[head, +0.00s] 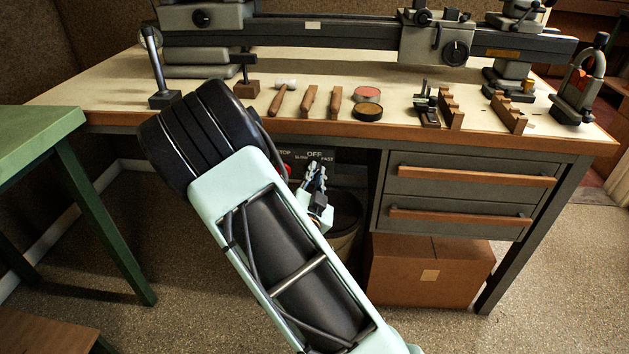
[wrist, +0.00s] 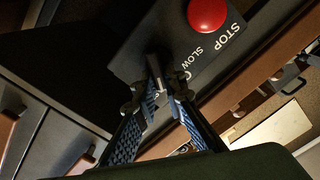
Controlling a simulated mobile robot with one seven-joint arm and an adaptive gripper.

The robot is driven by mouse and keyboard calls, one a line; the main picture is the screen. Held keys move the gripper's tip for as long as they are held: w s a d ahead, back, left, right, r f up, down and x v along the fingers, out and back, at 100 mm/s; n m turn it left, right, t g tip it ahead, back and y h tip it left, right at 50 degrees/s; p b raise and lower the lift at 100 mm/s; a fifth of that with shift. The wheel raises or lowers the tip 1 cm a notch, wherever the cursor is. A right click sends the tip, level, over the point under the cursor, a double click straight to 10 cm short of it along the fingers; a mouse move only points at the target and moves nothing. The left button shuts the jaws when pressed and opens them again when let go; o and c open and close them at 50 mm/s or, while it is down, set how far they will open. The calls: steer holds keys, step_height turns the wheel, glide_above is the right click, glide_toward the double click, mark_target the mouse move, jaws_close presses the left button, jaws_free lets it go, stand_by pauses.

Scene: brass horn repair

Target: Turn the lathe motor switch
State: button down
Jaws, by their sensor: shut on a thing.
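The lathe motor switch panel (head: 320,156) is a dark box under the bench's front edge, marked STOP, OFF, SLOW and FAST. In the wrist view the panel (wrist: 180,50) is tilted, with a red stop button (wrist: 207,14) beside the STOP lettering. The dark switch handle (wrist: 154,68) stands out from the panel between my fingertips. My gripper (wrist: 157,98) is shut on this handle, one blue-padded finger on each side. In the head view my gripper (head: 316,178) is at the panel, partly behind my arm. The handle's exact setting is hard to tell.
The lathe (head: 350,35) stands on the bench (head: 220,100), with hammers, tins and wooden blocks along the front. Drawers (head: 460,175) are right of the panel, above a cardboard box (head: 430,270). A bin (head: 345,225) stands below. A green table (head: 35,140) is at left.

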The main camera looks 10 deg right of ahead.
steer(key=shift+f+m+b, duration=0.15)
steer(key=shift+m+b, duration=0.35)
steer(key=shift+m, duration=0.1)
steer(key=c, duration=2)
jaws_free()
steer(key=v, duration=0.7)
steer(key=shift+s, duration=0.25)
